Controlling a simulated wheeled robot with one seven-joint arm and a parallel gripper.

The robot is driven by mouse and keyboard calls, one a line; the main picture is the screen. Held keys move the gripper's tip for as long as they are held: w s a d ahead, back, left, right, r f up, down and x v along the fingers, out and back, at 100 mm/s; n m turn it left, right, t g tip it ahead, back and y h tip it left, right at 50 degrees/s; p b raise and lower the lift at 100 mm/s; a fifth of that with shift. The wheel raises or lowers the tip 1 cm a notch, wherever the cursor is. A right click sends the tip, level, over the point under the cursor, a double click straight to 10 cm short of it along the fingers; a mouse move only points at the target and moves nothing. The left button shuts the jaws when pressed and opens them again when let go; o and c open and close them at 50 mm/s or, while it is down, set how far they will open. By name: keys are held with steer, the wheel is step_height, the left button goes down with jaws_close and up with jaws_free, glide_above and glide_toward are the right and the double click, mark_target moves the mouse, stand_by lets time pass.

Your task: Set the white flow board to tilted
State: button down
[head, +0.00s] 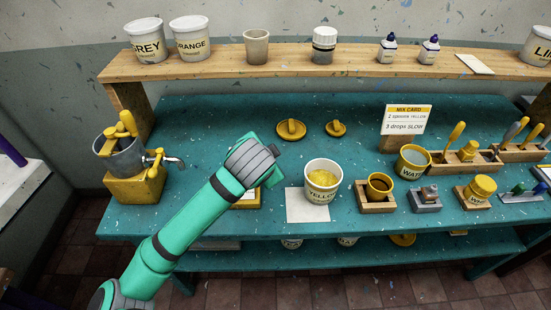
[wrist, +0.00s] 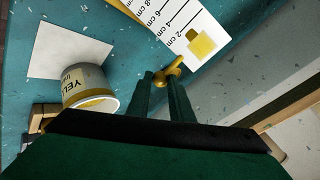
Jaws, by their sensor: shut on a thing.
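The white flow board (wrist: 185,30) shows in the wrist view at the top, with black centimetre marks and a yellow square. A small yellow tab (wrist: 174,70) sits at its edge. My gripper (wrist: 163,80) is shut on this yellow tab, between its two dark green fingers. In the head view my gripper (head: 272,174) is over the teal bench, left of the yellow paint tub (head: 323,184), and my arm hides the board. A yellow base piece (head: 247,201) shows beside my arm. I cannot tell the board's tilt.
The tub stands on a white sheet (head: 300,208), close to my gripper. Two yellow lids (head: 291,129) lie behind. A yellow-based pot with a tap (head: 137,180) stands left. A mix card (head: 406,119), cups and tools fill the right. A wooden shelf (head: 290,64) runs along the back.

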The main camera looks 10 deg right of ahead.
steer(key=shift+s, duration=0.15)
stand_by(0.4)
steer(key=c, duration=1.9)
jaws_free()
steer(key=shift+o, duration=0.2)
steer(key=v, duration=1)
steer(key=shift+s+a, duration=0.15)
steer(key=shift+s, duration=0.25)
steer(key=shift+r, duration=0.1)
